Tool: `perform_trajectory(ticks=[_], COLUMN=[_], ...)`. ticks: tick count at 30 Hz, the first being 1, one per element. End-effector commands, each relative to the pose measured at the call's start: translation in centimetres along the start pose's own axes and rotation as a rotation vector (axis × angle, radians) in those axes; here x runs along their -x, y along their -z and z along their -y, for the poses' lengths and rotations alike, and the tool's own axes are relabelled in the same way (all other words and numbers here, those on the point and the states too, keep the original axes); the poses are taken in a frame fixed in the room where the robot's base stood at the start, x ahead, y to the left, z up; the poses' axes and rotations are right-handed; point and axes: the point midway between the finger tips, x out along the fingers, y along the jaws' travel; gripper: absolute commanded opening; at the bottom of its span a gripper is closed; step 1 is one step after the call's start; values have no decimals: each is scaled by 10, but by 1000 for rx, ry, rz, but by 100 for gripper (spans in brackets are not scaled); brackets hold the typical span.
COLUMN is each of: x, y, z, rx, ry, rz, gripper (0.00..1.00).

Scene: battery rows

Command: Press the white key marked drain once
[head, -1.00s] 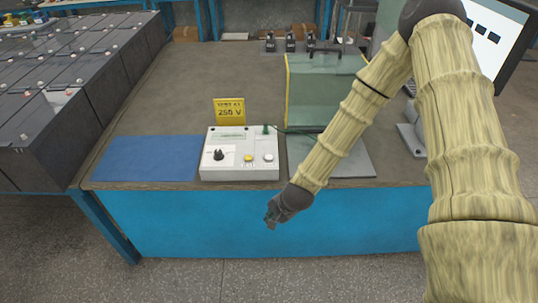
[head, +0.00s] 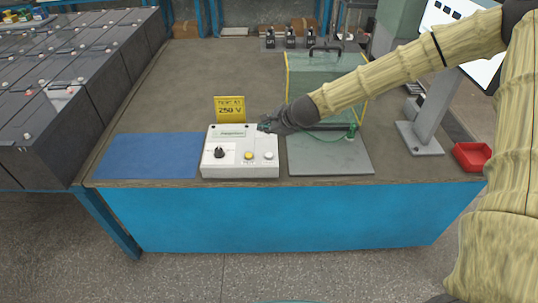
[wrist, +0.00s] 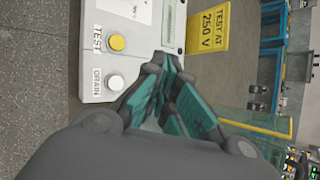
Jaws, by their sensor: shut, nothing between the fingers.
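The white control box (head: 240,168) stands near the front edge of the bench. In the head view its right front corner carries the white drain key (head: 269,156), with a yellow key (head: 248,156) to its left and a black knob (head: 219,152) further left. In the wrist view the white key (wrist: 115,83) sits beside the word DRAIN, next to the yellow key (wrist: 117,42) marked TEST. My gripper (head: 265,126) is shut and empty, at the back right corner of the box, behind the drain key. In the wrist view its fingers (wrist: 172,75) partly cover the box's edge.
A yellow sign (head: 230,108) reading 250 V stands behind the box. A clear green-tinted guard (head: 310,75) and a grey plate (head: 330,160) are to the right. A blue mat (head: 148,157) lies left. A red tray (head: 473,155) sits far right.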

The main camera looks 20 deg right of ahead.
Motion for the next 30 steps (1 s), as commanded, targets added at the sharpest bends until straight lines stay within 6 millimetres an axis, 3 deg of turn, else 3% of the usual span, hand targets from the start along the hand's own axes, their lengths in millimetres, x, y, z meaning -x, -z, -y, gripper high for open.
perform_trajectory(ticks=[11,30], x=[-6,-52], y=[4,38], z=[-5,-38], rx=[2,2], ry=[-1,-1], rz=[-1,0], gripper=[0,0])
